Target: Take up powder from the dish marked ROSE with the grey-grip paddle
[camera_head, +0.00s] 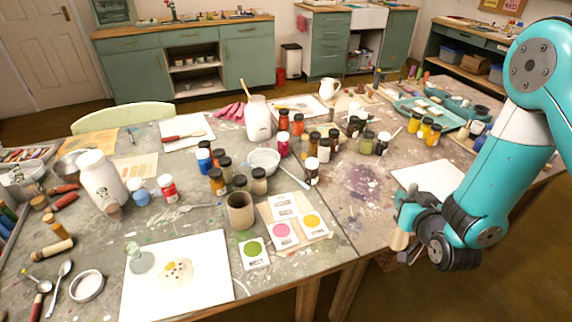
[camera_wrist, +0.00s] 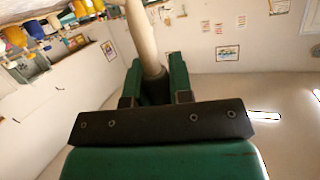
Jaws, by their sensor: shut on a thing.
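My gripper (camera_head: 408,232) is at the right, over the front edge of the table, well right of the colour dishes. It is shut on a paddle. In the wrist view the paddle's pale wooden shaft (camera_wrist: 141,35) rises from between the green fingers (camera_wrist: 153,88), with a dark grey grip (camera_wrist: 154,86) at its base. In the head view a beige end (camera_head: 398,240) of it shows by the fingers. A dish with pink powder (camera_head: 282,230) sits on a white card near the table front; its marking is too small to read.
A green dish (camera_head: 254,248) and a yellow dish (camera_head: 313,220) flank the pink one. A brown pot (camera_head: 240,210) and several pigment jars stand behind. A blank white sheet (camera_head: 428,178) lies behind my gripper. The tabletop between the dishes and my gripper is clear.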

